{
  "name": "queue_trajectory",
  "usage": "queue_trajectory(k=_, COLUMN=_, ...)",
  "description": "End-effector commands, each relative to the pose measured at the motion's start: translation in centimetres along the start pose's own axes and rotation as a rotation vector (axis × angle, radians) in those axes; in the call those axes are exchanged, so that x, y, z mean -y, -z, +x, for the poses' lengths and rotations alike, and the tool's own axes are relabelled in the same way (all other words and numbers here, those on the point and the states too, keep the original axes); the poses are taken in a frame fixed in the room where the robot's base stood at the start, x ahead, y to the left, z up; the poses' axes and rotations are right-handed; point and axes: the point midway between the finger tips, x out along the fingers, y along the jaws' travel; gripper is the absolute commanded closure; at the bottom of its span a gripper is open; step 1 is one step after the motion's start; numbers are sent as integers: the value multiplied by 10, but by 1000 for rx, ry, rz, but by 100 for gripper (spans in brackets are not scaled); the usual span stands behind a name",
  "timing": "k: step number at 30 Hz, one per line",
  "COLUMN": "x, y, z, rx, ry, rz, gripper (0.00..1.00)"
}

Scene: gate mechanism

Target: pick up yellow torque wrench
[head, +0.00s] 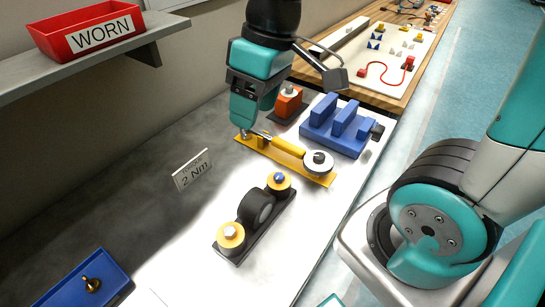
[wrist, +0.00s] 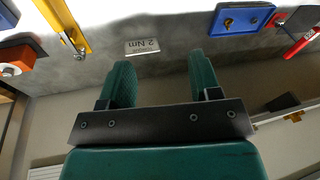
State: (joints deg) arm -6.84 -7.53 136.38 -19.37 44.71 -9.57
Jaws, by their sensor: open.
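The yellow torque wrench (head: 289,146) lies along a yellow base plate (head: 310,175) on the bench, with a round grey and black part at its right end. My gripper (head: 243,122) points down close to the plate's left end in the head view, hiding a little of what is behind it. In the wrist view my gripper (wrist: 160,72) is open, with two green fingers apart and nothing between them. The yellow plate (wrist: 62,22) shows there at the upper left, with a metal tip beside it, left of the fingers. Most of the wrench is outside that view.
A black fixture (head: 257,212) with yellow-ringed knobs stands in front. A blue block fixture (head: 340,128) and an orange block (head: 289,101) stand behind. A 2 Nm sign (head: 192,170) is at the left, a blue tray (head: 85,285) at the lower left, and a red WORN bin (head: 85,30) on a shelf.

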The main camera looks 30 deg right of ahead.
Motion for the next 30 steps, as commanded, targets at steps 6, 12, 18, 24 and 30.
queue_trajectory(k=6, x=-168, y=19, z=58, rx=95, ry=-152, rz=138, gripper=43)
queue_trajectory(k=12, x=-238, y=9, z=74, rx=152, ry=-197, rz=192, gripper=43)
queue_trajectory(k=18, x=-247, y=2, z=106, rx=161, ry=-196, rz=192, gripper=43)
queue_trajectory(k=24, x=-254, y=-4, z=151, rx=159, ry=-197, rz=190, gripper=43)
queue_trajectory(k=30, x=-259, y=-9, z=181, rx=157, ry=-198, rz=190, gripper=43)
